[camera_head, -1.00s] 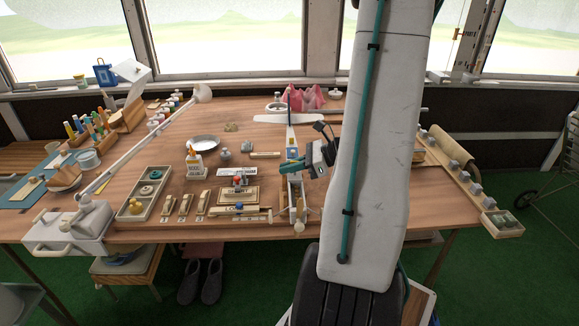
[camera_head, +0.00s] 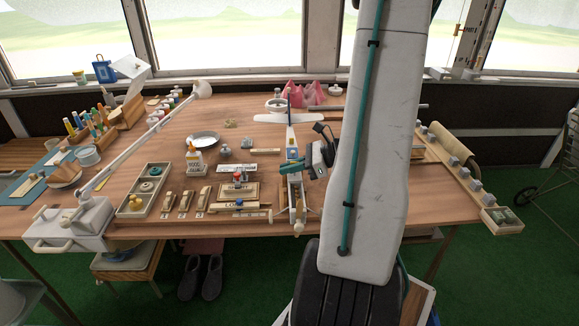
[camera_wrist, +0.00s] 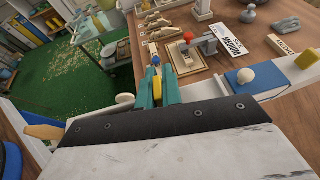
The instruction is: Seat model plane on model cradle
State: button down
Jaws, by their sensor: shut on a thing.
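The model plane (camera_head: 272,118) lies lengthwise along the table, its white crosspiece and blue fin at the far end and a pale round knob at the near end. In the wrist view its white body (camera_wrist: 272,93) carries a blue patch and a yellow piece. My gripper (camera_head: 283,169) has teal fingers, shut on a yellow part of the plane; the fingers also show in the wrist view (camera_wrist: 160,92). The model cradle seems to be the pale wooden frame (camera_head: 292,190) under the plane's near part. My fingers and wrist hide the contact, so I cannot tell whether plane and cradle touch.
A small wooden stand with a red knob (camera_wrist: 188,37) is close beside the plane. A pink model (camera_head: 309,94) is at the back. Bare tabletop shows at the front right.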

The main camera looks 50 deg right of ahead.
jog(key=shift+f, duration=0.75)
jog(key=c, duration=0.8)
grip_release()
jog(key=shift+c, duration=0.2)
jog(key=shift+s+d+r, duration=0.4)
jog(key=shift+s+r, duration=0.25)
jog(key=shift+s+d+r, duration=0.45)
jog(key=shift+s+r, duration=0.2)
jog(key=shift+s+d+r, duration=0.4)
jog(key=shift+s+r, duration=0.25)
jog(key=v, duration=0.8)
